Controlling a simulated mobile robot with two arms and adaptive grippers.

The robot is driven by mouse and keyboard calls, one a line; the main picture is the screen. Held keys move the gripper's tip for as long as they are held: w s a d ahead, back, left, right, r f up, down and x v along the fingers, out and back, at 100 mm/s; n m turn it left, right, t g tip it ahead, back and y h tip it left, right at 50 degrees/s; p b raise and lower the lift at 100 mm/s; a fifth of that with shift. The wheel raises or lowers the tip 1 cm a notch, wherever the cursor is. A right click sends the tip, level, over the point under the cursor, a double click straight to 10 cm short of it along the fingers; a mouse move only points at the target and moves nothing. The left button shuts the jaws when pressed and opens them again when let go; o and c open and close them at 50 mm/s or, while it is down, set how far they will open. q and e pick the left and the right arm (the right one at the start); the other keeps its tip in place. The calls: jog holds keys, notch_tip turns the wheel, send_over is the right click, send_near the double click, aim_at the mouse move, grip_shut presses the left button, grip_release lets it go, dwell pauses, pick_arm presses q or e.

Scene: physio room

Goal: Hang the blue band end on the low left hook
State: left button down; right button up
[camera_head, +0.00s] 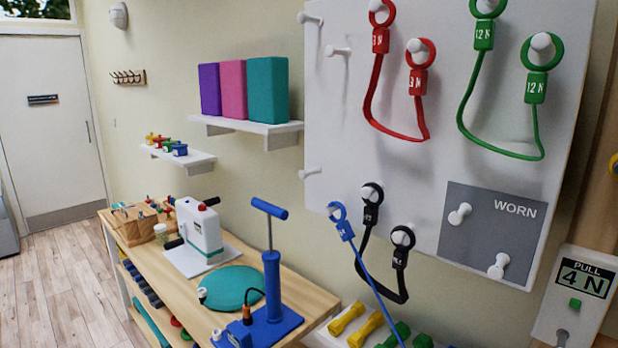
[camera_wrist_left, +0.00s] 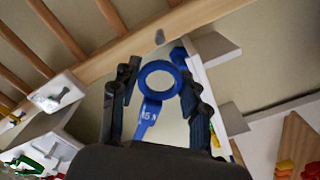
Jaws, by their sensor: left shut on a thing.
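My left gripper (camera_wrist_left: 159,78) shows only in the left wrist view, shut on a blue band end (camera_wrist_left: 144,118), a ring with a lettered tag. The ring stands between the two dark fingers. In the head view, the other blue ring (camera_head: 337,211) is at a peg low on the left of the white board (camera_head: 420,130). Its blue strap (camera_head: 372,275) runs down to the right and out at the bottom edge. A bare white hook (camera_head: 310,173) sticks out above and left of that ring. My right gripper is not in view.
A black band (camera_head: 372,193) hangs on two pegs right beside the blue ring. Red (camera_head: 380,42) and green (camera_head: 540,85) bands hang higher. Two upper left pegs (camera_head: 337,51) are bare. A grey WORN panel (camera_head: 490,235) and a pull gauge (camera_head: 572,300) are at right. A cluttered bench (camera_head: 140,250) stands below left.

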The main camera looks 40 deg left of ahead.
pick_arm(q)
jog(key=w+b, duration=0.3)
jog(key=w, duration=0.8)
jog(key=shift+w+d+f, duration=0.15)
jog(key=shift+w+d, duration=0.05)
jog(key=shift+w, duration=0.15)
dwell(0.5)
jog(key=shift+d, duration=0.1)
dwell(0.4)
jog(key=shift+f, duration=0.1)
jog(key=shift+w, duration=0.25)
dwell(0.4)
jog(key=shift+w, duration=0.35)
jog(key=shift+w, duration=0.1)
jog(key=shift+w+b, duration=0.25)
jog(key=shift+b, duration=0.1)
